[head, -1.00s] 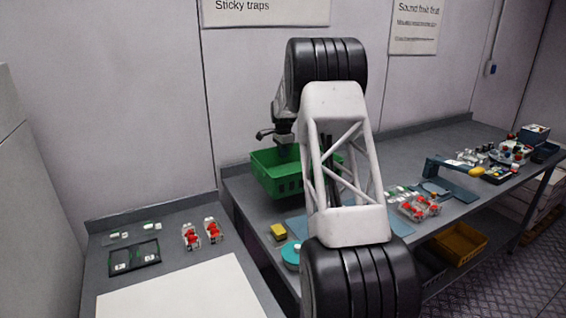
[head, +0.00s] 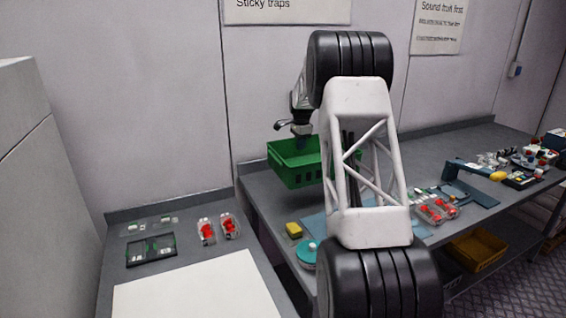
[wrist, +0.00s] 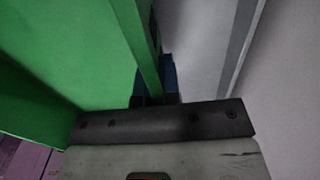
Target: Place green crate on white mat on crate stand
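The green crate (head: 293,175) hangs roughly level over the left end of the long grey bench, near the wall. My gripper (head: 302,140) reaches down to the crate's far side from above. In the wrist view the green crate wall (wrist: 85,50) fills the upper left, and my gripper (wrist: 155,88) is closed around its edge, with a blue fingertip partly showing behind it. The white mat (head: 195,293) lies flat and bare on the lower grey stand (head: 130,290) at the front left. My arm hides the crate's right part.
On the stand behind the mat are a dark tray (head: 151,250) and red berry punnets (head: 228,226). A yellow block (head: 294,230) and a teal round item (head: 307,252) sit on the bench's near edge. A tall grey cabinet (head: 30,190) stands at the left.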

